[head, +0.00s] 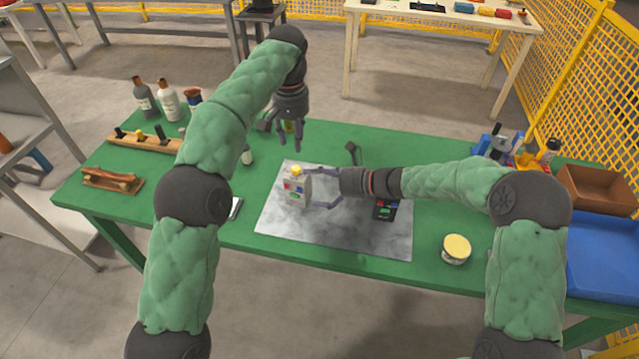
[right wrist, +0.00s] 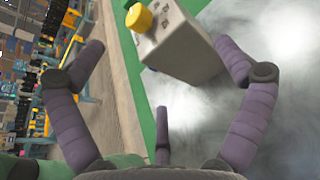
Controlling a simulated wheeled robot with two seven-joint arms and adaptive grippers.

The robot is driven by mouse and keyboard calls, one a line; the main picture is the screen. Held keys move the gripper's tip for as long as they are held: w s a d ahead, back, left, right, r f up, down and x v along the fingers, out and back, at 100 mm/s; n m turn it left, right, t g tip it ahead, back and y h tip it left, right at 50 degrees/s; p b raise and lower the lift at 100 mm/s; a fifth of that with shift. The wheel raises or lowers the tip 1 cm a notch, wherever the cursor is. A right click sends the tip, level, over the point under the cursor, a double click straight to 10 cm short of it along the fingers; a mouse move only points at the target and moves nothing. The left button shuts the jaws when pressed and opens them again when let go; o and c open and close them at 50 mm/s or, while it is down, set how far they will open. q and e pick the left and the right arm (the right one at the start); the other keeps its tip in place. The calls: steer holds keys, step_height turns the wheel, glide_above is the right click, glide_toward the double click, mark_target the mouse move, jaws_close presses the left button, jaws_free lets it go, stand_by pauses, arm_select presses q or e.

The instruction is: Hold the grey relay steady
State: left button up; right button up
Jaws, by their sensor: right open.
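A small grey box with a yellow knob on top and coloured marks on its front, which I take as the grey relay (head: 297,190), stands on the grey mat (head: 340,235). My right gripper (head: 311,188) is open, coming from the right, with its fingers reaching towards the relay's right side. In the right wrist view the relay (right wrist: 185,45) lies ahead between the open fingers (right wrist: 160,55), close to the right finger; contact is unclear. My left gripper (head: 288,138) hangs fingers down above the back of the table, with something yellow-green by its fingers; its grip is unclear.
A black device with a display (head: 385,209) lies on the mat under my right arm. A round tin with a yellow top (head: 456,248) stands at the front right of the green table (head: 110,205). Bottles (head: 168,100) and wooden racks stand left; a brown box (head: 597,188) and blue tray stand right.

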mark_target(296, 168)
steer(key=n, duration=0.2)
steer(key=shift+d+f+n+h, duration=0.15)
steer(key=shift+f+n+h, duration=0.15)
steer(key=shift+f, duration=0.1)
steer(key=shift+x, duration=3.7)
steer(key=shift+s, duration=0.1)
steer(key=c, duration=1.3)
arm_select(q)
steer(key=shift+o, duration=0.9)
arm_select(e)
steer(key=shift+f+g, duration=0.1)
steer(key=shift+g, duration=0.2)
arm_select(q)
step_height(296, 168, down, 10)
steer(key=n, duration=0.5)
steer(key=shift+r, duration=0.15)
